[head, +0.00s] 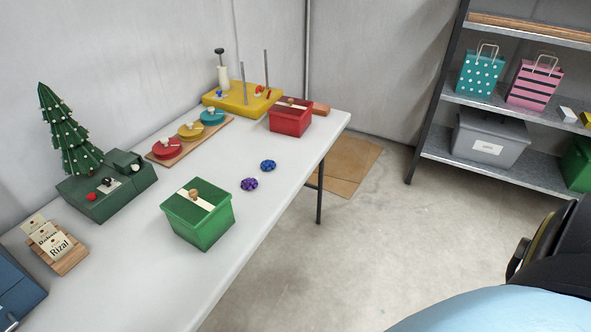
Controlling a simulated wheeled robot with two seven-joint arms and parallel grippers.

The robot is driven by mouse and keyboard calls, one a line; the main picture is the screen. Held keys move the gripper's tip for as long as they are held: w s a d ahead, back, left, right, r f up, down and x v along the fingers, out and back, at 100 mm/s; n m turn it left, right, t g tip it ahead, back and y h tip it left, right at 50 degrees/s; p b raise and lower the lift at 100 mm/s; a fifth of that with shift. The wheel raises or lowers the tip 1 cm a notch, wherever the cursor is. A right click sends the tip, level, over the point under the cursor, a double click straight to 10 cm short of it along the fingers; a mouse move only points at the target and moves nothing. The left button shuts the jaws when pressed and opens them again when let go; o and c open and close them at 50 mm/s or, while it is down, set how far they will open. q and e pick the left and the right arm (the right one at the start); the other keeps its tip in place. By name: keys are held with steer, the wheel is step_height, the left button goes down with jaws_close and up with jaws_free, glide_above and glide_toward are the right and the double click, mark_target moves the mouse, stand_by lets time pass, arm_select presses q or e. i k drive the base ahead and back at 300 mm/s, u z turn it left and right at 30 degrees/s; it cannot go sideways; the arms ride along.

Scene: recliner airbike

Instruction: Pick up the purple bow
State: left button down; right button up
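The purple bow (249,184) is a small round bow lying on the white table (135,285). It is near the table's right edge, just right of a green box (199,218) and apart from it. A similar blue bow (268,166) lies close behind it, slightly to the right. Nothing covers the purple bow. Neither of my grippers shows in the head view.
A red box (290,117) and a yellow tray with posts (242,98) stand at the table's far end. A small tree (68,135) stands on a dark green base at the left. Shelves (505,112) hold gift bags. The floor right of the table is open.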

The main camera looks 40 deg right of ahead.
mark_target(249, 183)
steer(key=z, duration=1.8)
steer(key=i, duration=1)
steer(key=u, duration=2.5)
